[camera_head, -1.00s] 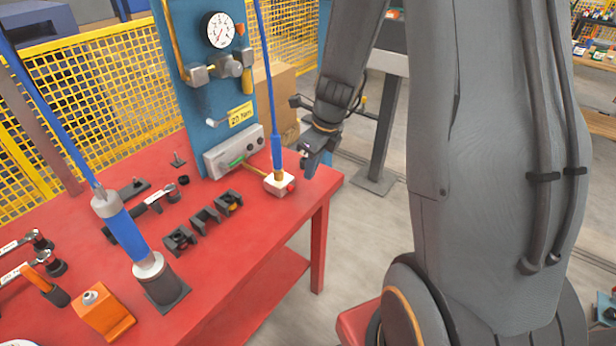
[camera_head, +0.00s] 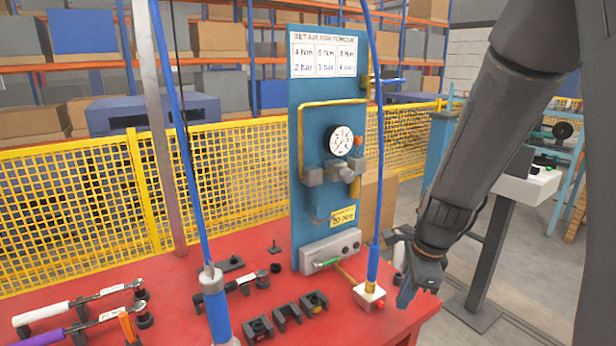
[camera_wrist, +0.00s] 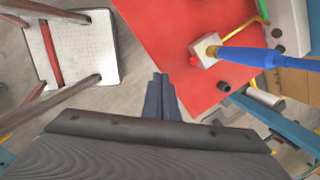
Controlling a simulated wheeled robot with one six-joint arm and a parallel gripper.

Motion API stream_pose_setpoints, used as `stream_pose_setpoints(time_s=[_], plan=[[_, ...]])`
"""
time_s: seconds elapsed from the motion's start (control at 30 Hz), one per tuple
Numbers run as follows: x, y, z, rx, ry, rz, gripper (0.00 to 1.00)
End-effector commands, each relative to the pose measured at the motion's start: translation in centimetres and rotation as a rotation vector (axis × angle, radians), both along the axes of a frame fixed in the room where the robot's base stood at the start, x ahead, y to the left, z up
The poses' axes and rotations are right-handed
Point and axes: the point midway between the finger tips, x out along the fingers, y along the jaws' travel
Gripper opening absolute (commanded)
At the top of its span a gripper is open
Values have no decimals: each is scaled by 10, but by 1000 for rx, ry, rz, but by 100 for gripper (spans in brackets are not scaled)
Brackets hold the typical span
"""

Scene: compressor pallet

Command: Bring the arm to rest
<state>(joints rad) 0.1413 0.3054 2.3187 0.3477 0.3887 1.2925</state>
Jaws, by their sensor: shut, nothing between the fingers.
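My gripper (camera_head: 408,290) hangs at the right edge of the red workbench (camera_head: 160,290), pointing down, its fingers shut and empty. In the wrist view my gripper (camera_wrist: 161,78) shows its two fingers together, above the grey floor beside the bench corner. The arm comes down from the upper right in the head view. A white block with a red button and a blue hose (camera_head: 369,294) stands just left of the gripper, apart from it. It also shows in the wrist view (camera_wrist: 204,52).
A blue panel (camera_head: 310,150) with a gauge (camera_head: 339,140) rises behind the bench. A blue-bodied hanging tool (camera_head: 217,310), black holders (camera_head: 285,315) and torque wrenches (camera_head: 90,300) are on the left. A grey-topped stand (camera_head: 525,184) is to the right. A stool (camera_wrist: 75,50) stands on the floor.

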Motion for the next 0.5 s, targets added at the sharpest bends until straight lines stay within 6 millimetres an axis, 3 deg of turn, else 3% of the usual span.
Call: stream_pose_setpoints(time_s=[0.3,0.5], plan=[[-62,24,23,-206,-54,1007,0],[-93,31,29,-296,-64,1502,0]])
